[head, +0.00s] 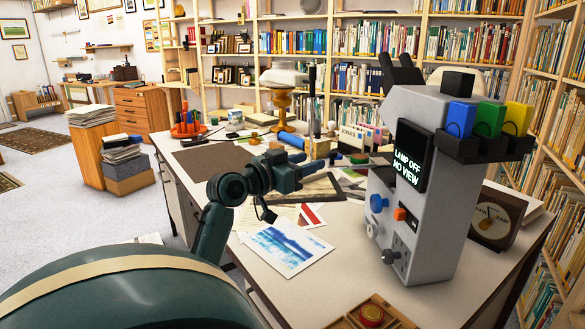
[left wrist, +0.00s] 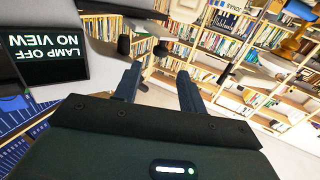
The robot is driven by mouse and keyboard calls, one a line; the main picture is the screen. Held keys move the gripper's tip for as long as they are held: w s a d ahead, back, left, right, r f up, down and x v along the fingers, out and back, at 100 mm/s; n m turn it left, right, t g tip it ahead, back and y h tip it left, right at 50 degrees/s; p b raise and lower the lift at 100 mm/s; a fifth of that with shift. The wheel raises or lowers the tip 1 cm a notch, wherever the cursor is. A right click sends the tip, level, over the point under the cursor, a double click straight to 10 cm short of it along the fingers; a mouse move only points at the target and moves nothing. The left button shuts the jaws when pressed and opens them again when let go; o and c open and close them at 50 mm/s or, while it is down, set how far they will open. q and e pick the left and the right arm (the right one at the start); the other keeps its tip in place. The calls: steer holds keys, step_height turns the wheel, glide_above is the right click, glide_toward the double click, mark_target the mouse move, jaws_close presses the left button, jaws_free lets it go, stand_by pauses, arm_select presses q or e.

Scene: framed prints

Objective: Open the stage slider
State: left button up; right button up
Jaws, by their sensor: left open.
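A grey microscope-like instrument (head: 425,200) stands upright on the desk, right of centre. Its screen (head: 411,157) reads "LAMP OFF NO VIEW"; the screen shows upside down in the left wrist view (left wrist: 42,60). I cannot tell which part is the stage slider. My left gripper (head: 322,163) is open and empty, left of the instrument and apart from it. Its two fingers also show in the left wrist view (left wrist: 159,75). My right gripper is not in view.
Blue, green and yellow blocks (head: 489,120) sit in a dark holder on the instrument. A blue print (head: 286,249) lies on the desk (head: 335,222) below my left arm. A wooden tray (head: 345,317) is at the front edge. A dark framed dial (head: 495,215) stands behind right.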

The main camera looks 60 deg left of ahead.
arm_select(q)
steer(key=shift+s+d, duration=0.15)
steer(key=shift+s, duration=0.9)
steer(key=shift+s+d, duration=0.1)
steer(key=shift+s, duration=0.9)
